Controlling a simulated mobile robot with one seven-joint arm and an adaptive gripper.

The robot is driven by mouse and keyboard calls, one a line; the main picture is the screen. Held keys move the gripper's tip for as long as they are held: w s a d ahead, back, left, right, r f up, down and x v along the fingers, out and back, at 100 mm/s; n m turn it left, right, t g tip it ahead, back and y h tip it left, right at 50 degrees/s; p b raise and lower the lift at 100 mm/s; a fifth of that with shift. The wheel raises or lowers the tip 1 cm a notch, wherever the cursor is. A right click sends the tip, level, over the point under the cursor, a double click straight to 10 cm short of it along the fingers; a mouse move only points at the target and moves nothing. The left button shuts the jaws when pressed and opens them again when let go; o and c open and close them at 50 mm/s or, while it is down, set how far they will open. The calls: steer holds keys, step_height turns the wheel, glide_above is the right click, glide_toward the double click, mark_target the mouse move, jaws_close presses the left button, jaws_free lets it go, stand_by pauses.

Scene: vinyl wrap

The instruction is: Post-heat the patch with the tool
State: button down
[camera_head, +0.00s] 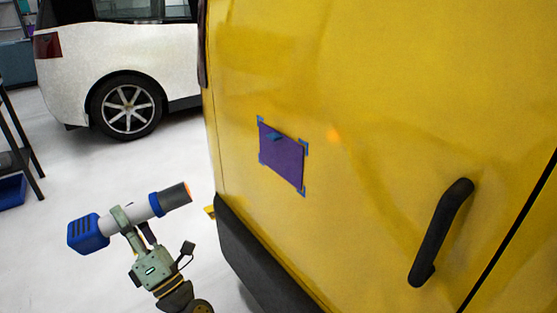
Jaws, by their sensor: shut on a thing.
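A purple patch (284,159) lies on the yellow vehicle panel, with blue tape pieces at several corners and a small blue-teal mark near its upper part. My gripper (130,218) is shut on the heat tool (172,200), around its pale grey body. The tool has a blue ribbed rear end, a blue band and a dark nozzle with an orange ring. The nozzle points right and slightly up toward the panel, apart from it and lower left of the patch in the picture. An orange glow (334,134) shows on the panel right of the patch.
The yellow vehicle (400,80) fills the right side, with a black handle (440,232) and a dark bumper (258,262) jutting below. A white car (120,55) stands behind. A dark-legged stand (20,145) and a blue bin (11,191) are at left. Floor between is clear.

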steer(key=s+a+b, duration=0.7)
steer(key=s+a, duration=0.2)
steer(key=a, duration=0.3)
steer(key=shift+r+t, duration=0.3)
steer(key=shift+r, duration=0.1)
steer(key=shift+w+d+r, duration=0.1)
steer(key=shift+d, duration=0.05)
